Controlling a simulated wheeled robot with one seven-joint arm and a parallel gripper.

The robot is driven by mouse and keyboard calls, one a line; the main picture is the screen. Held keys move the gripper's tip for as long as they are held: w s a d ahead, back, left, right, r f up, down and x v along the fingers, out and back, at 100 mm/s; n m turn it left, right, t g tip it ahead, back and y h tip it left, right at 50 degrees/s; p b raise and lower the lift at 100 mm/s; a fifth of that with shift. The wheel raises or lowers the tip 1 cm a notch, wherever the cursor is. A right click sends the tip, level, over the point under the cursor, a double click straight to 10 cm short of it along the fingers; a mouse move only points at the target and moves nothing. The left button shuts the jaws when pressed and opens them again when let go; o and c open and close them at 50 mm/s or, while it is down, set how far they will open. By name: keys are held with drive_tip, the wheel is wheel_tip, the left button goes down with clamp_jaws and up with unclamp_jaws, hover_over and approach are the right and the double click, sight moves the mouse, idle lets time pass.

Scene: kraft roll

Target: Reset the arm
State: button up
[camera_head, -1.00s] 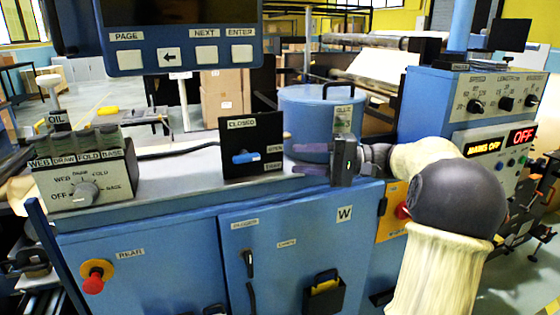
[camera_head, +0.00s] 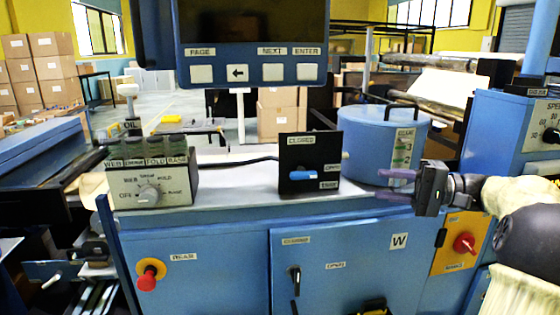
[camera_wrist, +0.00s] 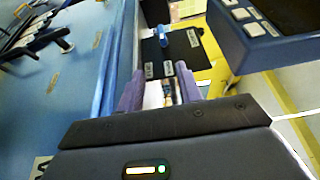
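My gripper (camera_head: 384,184) is at the right in the head view, its two purple fingers pointing left in front of the blue drum (camera_head: 360,140). The fingers are apart with nothing between them. In the wrist view my gripper (camera_wrist: 160,82) shows the same two fingers spread, with the black switch panel (camera_wrist: 178,52) beyond them. My arm comes in from the right edge of the head view, partly cut off.
The black panel with a blue lever (camera_head: 308,155) stands on the counter left of my gripper. A dial box (camera_head: 150,187) stands farther left. A monitor (camera_head: 250,40) hangs above. A red knob (camera_head: 465,243) is below right of my gripper.

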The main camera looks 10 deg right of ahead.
drive_tip(key=s+a+f+m+g+h+p, duration=0.15)
drive_tip(key=a+f+g+h+p, duration=0.35)
drive_tip(key=a+f, duration=0.75)
drive_tip(key=s+a+f+n+h+p, duration=0.2)
drive_tip(key=s+f+n+h, duration=0.1)
drive_tip(key=s+f+h, duration=0.1)
drive_tip(key=s+a+f+n+h+p, duration=0.2)
drive_tip(key=s+f+n+h, duration=0.1)
drive_tip(key=s+h, duration=0.4)
drive_tip(key=shift+s+a+f+t+h, duration=0.35)
drive_tip(key=shift+s+f, duration=0.3)
drive_tip(key=shift+s, duration=0.5)
